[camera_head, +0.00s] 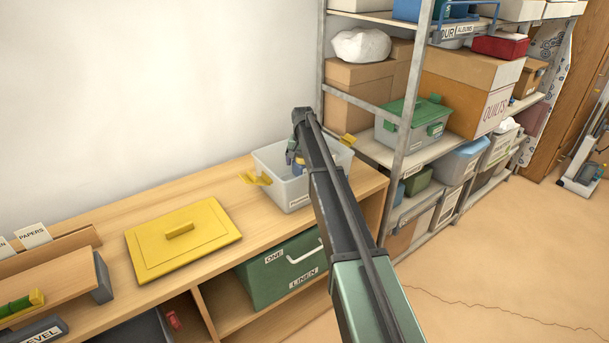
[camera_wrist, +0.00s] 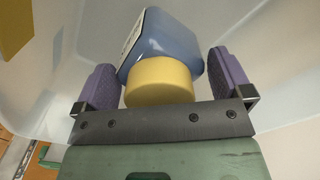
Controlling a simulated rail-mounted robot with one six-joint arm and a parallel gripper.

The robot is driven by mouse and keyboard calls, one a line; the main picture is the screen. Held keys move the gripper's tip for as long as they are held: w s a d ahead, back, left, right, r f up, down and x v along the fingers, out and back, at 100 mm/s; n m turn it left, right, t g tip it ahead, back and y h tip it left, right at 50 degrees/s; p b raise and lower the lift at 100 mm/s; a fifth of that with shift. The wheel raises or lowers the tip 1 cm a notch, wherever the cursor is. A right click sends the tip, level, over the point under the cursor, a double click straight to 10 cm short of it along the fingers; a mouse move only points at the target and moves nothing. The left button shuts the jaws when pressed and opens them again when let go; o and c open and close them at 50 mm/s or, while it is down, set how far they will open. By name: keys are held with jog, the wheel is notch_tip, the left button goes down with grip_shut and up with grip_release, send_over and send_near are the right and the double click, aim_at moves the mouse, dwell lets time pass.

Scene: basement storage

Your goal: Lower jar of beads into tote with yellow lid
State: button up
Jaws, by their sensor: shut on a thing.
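The tote (camera_head: 294,191) is a pale translucent bin with yellow clips, standing open on the wooden bench. Its yellow lid (camera_head: 190,234) lies flat on the bench to its left. My gripper (camera_wrist: 163,75) is shut on the jar of beads (camera_wrist: 172,40), with one purple pad on each side. The jar has a blue body, a yellow cap and a partly visible label. The tote's pale walls (camera_wrist: 280,60) surround it in the wrist view. In the head view my gripper (camera_head: 296,158) is inside the tote's opening, mostly hidden by my arm. I cannot tell whether the jar touches the tote's floor.
A green linen box (camera_head: 275,275) sits in the bench's lower shelf. A paper rack (camera_head: 45,245) stands at the bench's left. A metal shelf unit (camera_head: 405,120) with boxes and bins rises close behind the tote on the right. The floor at right is mostly clear.

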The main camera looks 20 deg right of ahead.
jog(key=shift+f+b, duration=2.25)
jog(key=shift+f, duration=0.05)
dwell(0.8)
